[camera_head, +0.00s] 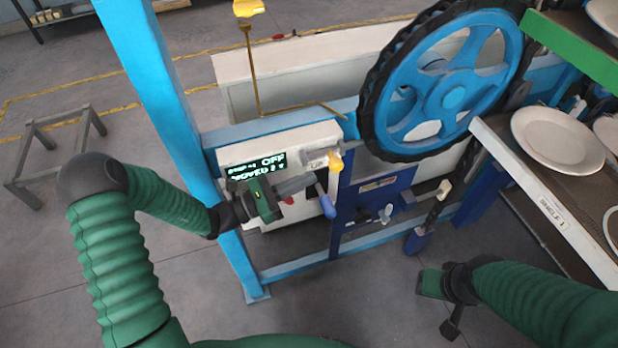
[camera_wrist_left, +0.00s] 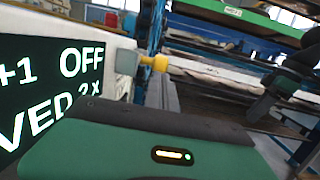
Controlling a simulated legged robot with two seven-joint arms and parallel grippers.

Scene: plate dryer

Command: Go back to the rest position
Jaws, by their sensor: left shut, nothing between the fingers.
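My left gripper (camera_head: 298,184) is in front of the white control box (camera_head: 235,156) on the blue frame, its jaws shut with nothing between them. The box's dark display (camera_head: 272,161) is partly hidden by the gripper and reads OFF in the left wrist view (camera_wrist_left: 82,62). A yellow knob (camera_head: 335,160) and a blue handle (camera_head: 325,202) are close to the fingertips; contact cannot be told. My right gripper (camera_head: 442,300) hangs low over the floor at the lower right, below the shelf; its jaw opening is unclear.
A large blue wheel (camera_head: 455,95) with a black rim stands behind. Shelves with white plates (camera_head: 558,138) are at the right. A blue post (camera_head: 165,90) rises beside my left arm. A grey stool frame (camera_head: 55,150) stands at the left. The lower-left floor looks clear.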

